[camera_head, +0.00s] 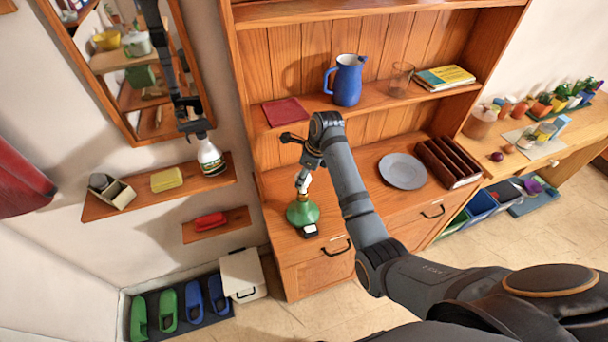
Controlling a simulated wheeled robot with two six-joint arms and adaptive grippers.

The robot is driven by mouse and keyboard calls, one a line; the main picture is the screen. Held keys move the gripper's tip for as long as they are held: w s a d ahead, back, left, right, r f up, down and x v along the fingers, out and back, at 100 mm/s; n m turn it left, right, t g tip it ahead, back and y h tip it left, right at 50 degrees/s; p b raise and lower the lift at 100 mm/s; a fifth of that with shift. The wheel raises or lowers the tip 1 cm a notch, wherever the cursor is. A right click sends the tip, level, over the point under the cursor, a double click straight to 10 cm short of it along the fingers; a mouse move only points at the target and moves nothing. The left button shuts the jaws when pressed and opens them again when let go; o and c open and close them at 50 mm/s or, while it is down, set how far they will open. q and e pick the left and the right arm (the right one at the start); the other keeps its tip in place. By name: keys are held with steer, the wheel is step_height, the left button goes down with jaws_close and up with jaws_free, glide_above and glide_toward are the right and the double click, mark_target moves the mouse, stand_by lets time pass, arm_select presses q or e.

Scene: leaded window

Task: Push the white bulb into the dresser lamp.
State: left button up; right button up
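The dresser lamp (302,214) has a green base and stands upright on the dresser's lower top, near its left front corner. A narrow brass-coloured neck rises from it. My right gripper (303,180) points down just above this neck, with its arm coming in from the right. It appears shut on the white bulb (304,184), of which only a small pale part shows between the fingers. The bulb is right over the lamp's neck; I cannot tell how deep it sits. My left gripper is not clearly in view; a dark arm-like shape shows in the mirror at upper left.
A blue jug (346,80), a glass (400,79) and books (445,77) stand on the shelf above. A grey plate (403,171) and a dark rack (447,162) are to the right. A spray bottle (210,158) stands on a wall shelf (135,205) at left.

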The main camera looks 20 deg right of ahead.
steer(key=shift+f, duration=1.1)
stand_by(1.0)
steer(key=o, duration=0.9)
steer(key=o, duration=0.5)
steer(key=shift+o, duration=0.2)
steer(key=shift+r, duration=4.5)
